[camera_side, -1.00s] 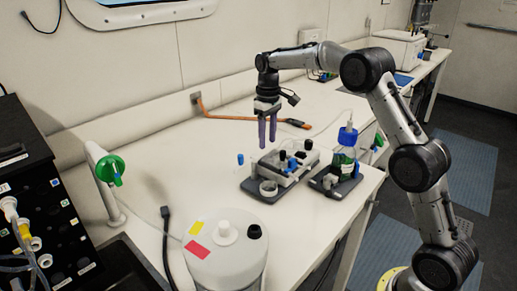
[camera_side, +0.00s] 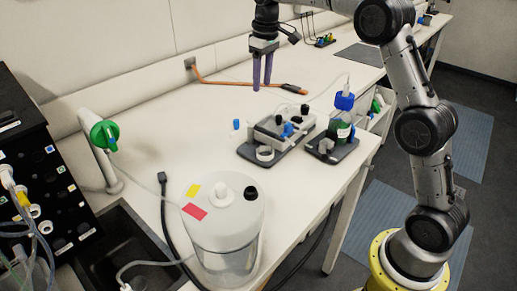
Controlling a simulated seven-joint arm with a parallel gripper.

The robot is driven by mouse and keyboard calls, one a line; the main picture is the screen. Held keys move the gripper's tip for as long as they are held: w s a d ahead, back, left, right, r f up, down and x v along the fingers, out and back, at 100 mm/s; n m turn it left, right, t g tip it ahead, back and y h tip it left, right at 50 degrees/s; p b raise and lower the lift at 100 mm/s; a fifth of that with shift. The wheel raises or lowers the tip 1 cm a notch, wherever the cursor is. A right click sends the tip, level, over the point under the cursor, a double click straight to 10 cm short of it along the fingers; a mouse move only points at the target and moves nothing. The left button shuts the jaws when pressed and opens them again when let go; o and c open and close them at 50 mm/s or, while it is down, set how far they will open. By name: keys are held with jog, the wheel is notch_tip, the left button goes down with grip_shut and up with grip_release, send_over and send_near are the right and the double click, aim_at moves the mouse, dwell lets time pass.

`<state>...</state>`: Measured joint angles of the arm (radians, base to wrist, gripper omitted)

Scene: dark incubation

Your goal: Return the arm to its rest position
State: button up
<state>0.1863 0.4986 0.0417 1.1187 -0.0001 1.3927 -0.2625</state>
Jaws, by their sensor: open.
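My gripper (camera_side: 262,72) is at the upper middle of the side view, pointing down over the white bench. Its two purple fingers are apart with nothing between them. It hangs above and behind the grey device (camera_side: 283,128) on its dark base plate, clear of it. My arm comes in from the lower right and arches over; its top links are cut off by the frame's upper edge.
A blue-capped bottle (camera_side: 341,119) stands on a dark stand right of the device. A small blue piece (camera_side: 236,125) lies left of it. An orange cable (camera_side: 225,82) lies behind. A white canister (camera_side: 222,222), green-knobbed tap (camera_side: 104,135) and black rack (camera_side: 42,180) are at front left.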

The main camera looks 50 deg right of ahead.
jog(key=s+a+r+t, duration=0.1)
jog(key=s+a+r, duration=0.4)
jog(key=s, duration=0.4)
jog(key=s+a+r+t, duration=0.2)
jog(key=s+r, duration=0.4)
jog(key=s, duration=0.3)
jog(key=s+a+f+t, duration=0.1)
jog(key=s+a+f, duration=0.1)
jog(key=s+f, duration=1)
jog(key=s, duration=0.4)
jog(key=shift+s+a+f+m+t, duration=0.3)
jog(key=shift+s+f+m, duration=0.05)
jog(key=shift+f+m, duration=0.05)
jog(key=shift+c, duration=0.2)
